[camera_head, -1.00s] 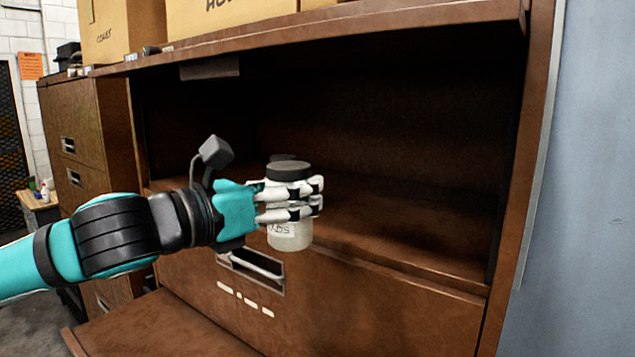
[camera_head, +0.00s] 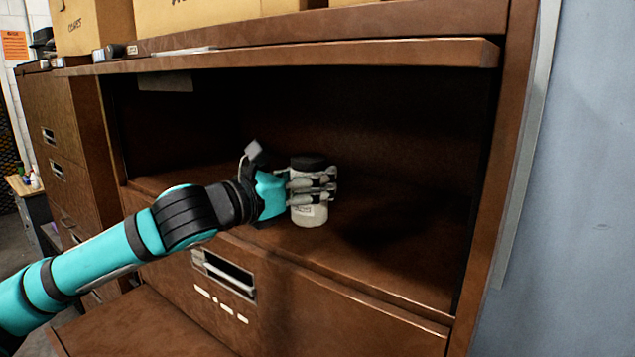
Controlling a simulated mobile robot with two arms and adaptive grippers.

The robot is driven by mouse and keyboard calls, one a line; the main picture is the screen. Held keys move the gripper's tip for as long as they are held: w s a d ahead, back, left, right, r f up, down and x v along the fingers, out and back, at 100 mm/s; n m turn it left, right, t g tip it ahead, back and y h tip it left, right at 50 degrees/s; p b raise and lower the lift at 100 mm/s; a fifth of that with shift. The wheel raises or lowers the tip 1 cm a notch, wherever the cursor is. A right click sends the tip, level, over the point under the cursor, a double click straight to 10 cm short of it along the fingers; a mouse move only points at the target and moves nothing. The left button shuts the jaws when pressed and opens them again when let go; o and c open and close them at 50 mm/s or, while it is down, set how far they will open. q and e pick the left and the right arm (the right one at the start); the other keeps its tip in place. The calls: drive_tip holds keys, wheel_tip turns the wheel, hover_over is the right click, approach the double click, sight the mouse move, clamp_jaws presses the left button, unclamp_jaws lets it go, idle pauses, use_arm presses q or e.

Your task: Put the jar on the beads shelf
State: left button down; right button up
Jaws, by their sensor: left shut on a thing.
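The jar (camera_head: 309,214) is white with a dark lid and a label on its front. My left gripper (camera_head: 314,186) is shut on the jar's upper body, with its fingers wrapped around it from the left. The jar is upright inside the open brown shelf compartment (camera_head: 400,253), over the front part of its floor. I cannot tell whether its base touches the floor. No bead label on this compartment can be read. My right gripper is not in view.
The compartment around the jar is empty, with free room to the right and behind. Its top lip (camera_head: 330,55) overhangs above. Cardboard boxes (camera_head: 100,25) stand on top. A closed drawer with a handle (camera_head: 228,274) is below. A blue-grey wall (camera_head: 575,180) is at right.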

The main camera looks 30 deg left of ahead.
use_arm(q)
drive_tip(key=shift+w, duration=0.95)
wheel_tip(320, 180, down, 2)
drive_tip(key=shift+f, duration=0.2)
drive_tip(key=shift+a+f, duration=0.1)
drive_tip(key=shift+f, duration=0.45)
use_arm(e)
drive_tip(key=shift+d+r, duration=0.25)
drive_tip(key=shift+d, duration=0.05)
use_arm(q)
drive_tip(key=shift+f, duration=0.1)
drive_tip(key=shift+c, duration=1.6)
unclamp_jaws()
drive_tip(key=shift+f, duration=0.1)
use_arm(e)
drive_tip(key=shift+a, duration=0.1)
